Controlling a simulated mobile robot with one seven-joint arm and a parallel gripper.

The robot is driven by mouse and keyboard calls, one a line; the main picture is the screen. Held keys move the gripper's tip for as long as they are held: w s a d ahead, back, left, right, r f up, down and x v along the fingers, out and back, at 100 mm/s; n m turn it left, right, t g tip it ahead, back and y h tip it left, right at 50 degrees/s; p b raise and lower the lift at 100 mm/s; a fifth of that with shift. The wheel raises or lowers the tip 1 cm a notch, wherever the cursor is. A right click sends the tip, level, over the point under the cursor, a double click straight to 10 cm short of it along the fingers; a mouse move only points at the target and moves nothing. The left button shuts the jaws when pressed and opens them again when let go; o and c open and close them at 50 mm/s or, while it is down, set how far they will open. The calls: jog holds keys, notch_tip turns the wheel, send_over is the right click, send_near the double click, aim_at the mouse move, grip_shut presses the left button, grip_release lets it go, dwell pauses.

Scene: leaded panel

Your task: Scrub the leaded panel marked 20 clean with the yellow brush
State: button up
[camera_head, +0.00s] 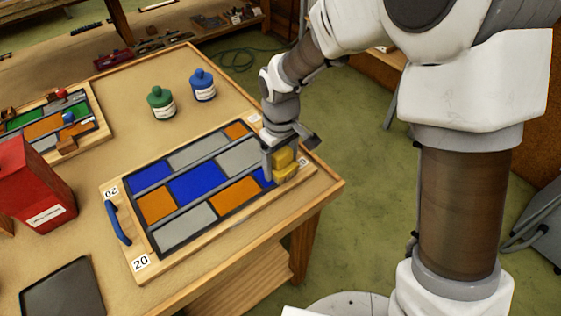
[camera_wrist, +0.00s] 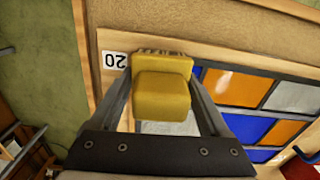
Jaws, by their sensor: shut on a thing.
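The leaded panel (camera_head: 197,183) marked 20 lies on a wooden board on the table, with blue, orange and grey-white panes between dark lead lines. It also shows in the wrist view (camera_wrist: 232,88). My gripper (camera_head: 280,160) is shut on the yellow brush (camera_head: 285,165) at the right end of the panel. In the wrist view the brush (camera_wrist: 162,95) sits between both fingers, its bristles toward the board's edge near a 20 label (camera_wrist: 115,60). I cannot tell whether the bristles touch the panel. The panes under the brush are hidden.
A green bottle (camera_head: 161,104) and a blue bottle (camera_head: 203,86) stand behind the panel. A red container (camera_head: 33,186) and a dark tray (camera_head: 63,290) are at the left. Another panel (camera_head: 48,122) lies at the back left. A blue handle (camera_head: 118,222) rises at the board's left end.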

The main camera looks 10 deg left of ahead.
jog(key=shift+w+a, duration=0.1)
jog(key=shift+w+a, duration=0.8)
jog(key=shift+a, duration=0.15)
jog(key=shift+r+p, duration=2.4)
jog(key=shift+r, duration=0.65)
jog(key=shift+d, duration=0.1)
